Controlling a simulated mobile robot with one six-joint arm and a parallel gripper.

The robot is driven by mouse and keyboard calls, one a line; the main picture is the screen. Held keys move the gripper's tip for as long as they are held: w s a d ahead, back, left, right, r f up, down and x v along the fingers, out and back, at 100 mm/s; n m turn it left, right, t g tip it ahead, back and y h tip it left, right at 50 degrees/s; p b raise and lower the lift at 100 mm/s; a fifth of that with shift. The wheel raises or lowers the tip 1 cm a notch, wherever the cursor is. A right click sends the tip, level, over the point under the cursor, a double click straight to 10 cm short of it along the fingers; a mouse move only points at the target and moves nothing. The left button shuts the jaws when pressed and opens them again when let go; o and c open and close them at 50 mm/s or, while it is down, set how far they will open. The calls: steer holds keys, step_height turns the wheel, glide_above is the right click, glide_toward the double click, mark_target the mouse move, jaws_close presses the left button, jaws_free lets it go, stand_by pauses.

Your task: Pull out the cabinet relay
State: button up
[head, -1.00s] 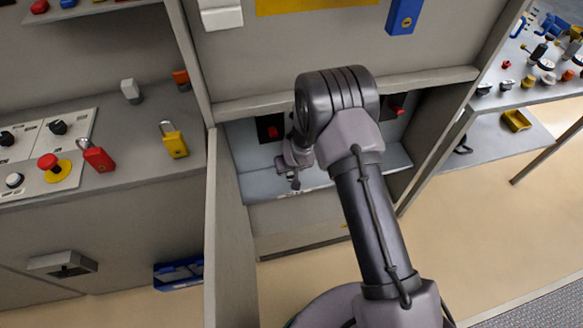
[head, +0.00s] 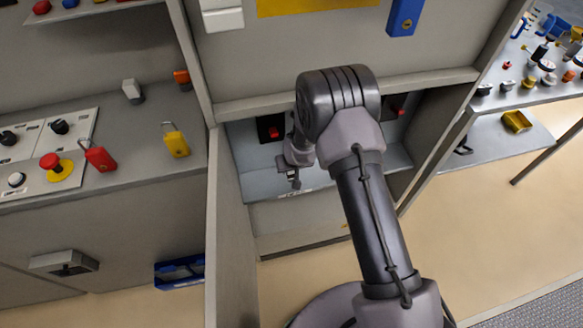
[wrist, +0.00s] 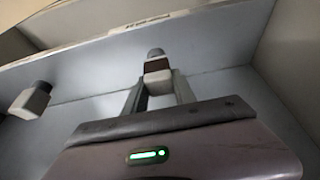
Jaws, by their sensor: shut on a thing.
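The relay (wrist: 157,67) is a small block with a grey end and a brown face, between my fingertips in the wrist view. My gripper (wrist: 160,84) is shut on it, with one grey finger on each side. Whether the relay is still seated is not clear. In the head view my gripper (head: 292,178) is inside the open lower bay of the cabinet (head: 233,108), above its pale floor. My own wrist hides much of the bay there, and I cannot make out the held relay.
A similar grey block (wrist: 32,100) stands to the left in the wrist view. Black units with red parts sit at the bay's left (head: 270,128) and right (head: 396,106). A door panel (head: 228,225) stands along the left of the bay.

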steer(key=shift+r, duration=0.2)
steer(key=shift+r+p, duration=2.2)
steer(key=shift+p, duration=0.2)
